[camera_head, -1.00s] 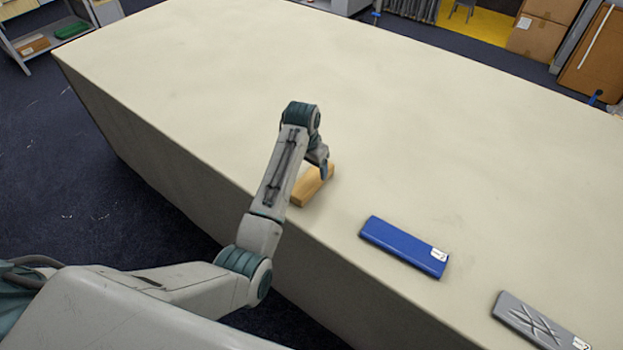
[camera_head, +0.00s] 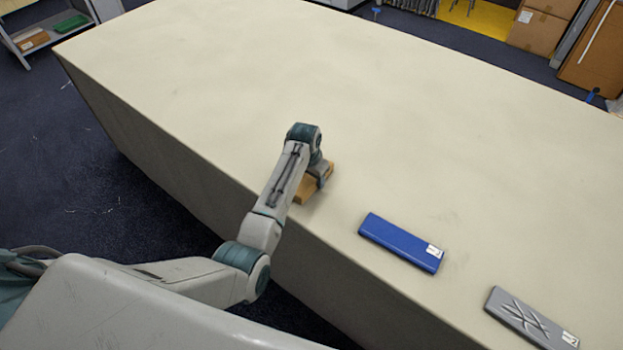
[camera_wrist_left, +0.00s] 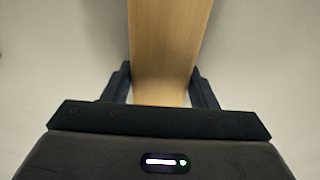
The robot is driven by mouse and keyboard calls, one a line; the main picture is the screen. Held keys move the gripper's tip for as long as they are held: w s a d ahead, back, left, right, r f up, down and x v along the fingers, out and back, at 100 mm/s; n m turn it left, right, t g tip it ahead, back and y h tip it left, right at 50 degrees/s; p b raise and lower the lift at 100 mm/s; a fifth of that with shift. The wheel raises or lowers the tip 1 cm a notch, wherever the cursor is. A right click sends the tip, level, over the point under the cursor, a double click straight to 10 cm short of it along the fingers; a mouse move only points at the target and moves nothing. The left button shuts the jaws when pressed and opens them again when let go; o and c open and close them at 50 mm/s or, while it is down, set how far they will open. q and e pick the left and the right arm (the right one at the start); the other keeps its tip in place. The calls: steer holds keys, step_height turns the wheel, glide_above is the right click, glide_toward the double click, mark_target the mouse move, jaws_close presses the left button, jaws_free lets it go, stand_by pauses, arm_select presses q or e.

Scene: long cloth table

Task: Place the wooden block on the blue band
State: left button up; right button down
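The wooden block (camera_head: 313,188) lies on the cloth table near its front edge, partly hidden by my left gripper (camera_head: 322,176) in the head view. In the left wrist view the block (camera_wrist_left: 168,45) runs between the two dark fingers of my left gripper (camera_wrist_left: 162,84), one close along each side. I cannot tell whether they press on it or stand slightly apart. The blue band (camera_head: 402,242) lies flat to the right of the block, with a white label at its right end and nothing on it. My right gripper is not in view.
A grey band (camera_head: 522,315) with a scratched pattern and a white label lies farther right near the table's front edge. The pale table (camera_head: 330,85) is clear behind the block and bands. Shelving and cardboard boxes (camera_head: 540,33) stand beyond the table.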

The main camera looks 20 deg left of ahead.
arm_select(q)
steer(key=c, duration=0.7)
steer(key=shift+w+r, duration=0.1)
steer(key=shift+c, duration=0.2)
